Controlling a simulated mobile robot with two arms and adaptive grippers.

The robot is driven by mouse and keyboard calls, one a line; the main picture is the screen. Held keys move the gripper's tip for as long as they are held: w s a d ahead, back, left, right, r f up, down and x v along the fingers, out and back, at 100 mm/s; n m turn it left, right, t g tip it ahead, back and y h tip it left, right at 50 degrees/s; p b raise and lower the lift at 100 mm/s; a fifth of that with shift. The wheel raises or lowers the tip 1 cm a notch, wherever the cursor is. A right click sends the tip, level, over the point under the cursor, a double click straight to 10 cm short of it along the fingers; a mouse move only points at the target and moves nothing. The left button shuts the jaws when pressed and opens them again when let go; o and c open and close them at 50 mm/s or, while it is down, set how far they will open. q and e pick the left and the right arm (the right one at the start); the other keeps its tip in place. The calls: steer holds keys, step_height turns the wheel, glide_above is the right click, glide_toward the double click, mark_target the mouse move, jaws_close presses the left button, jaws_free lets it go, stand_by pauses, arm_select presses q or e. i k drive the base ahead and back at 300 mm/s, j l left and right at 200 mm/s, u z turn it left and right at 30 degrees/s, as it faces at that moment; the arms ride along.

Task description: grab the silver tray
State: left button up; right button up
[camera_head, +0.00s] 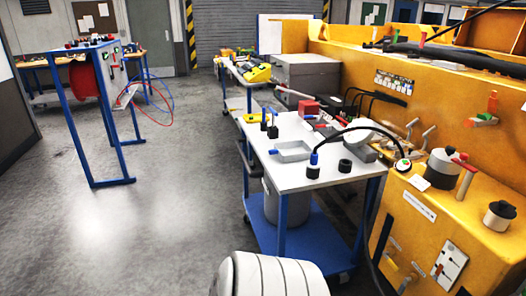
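The silver tray (293,159) is a small, shallow rectangular tray with raised walls. It lies on the white top of the blue-legged cart (290,178), near the cart's left edge, and looks empty. Neither of my grippers shows in the head view, so I cannot see whether they are open or shut.
A yellow machine (425,200) closes off the right side. A blue-framed stand (92,110) is at left. Grey floor (180,200) between is clear.

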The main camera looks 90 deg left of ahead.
mark_target(295, 150)
steer(key=u, duration=2.55)
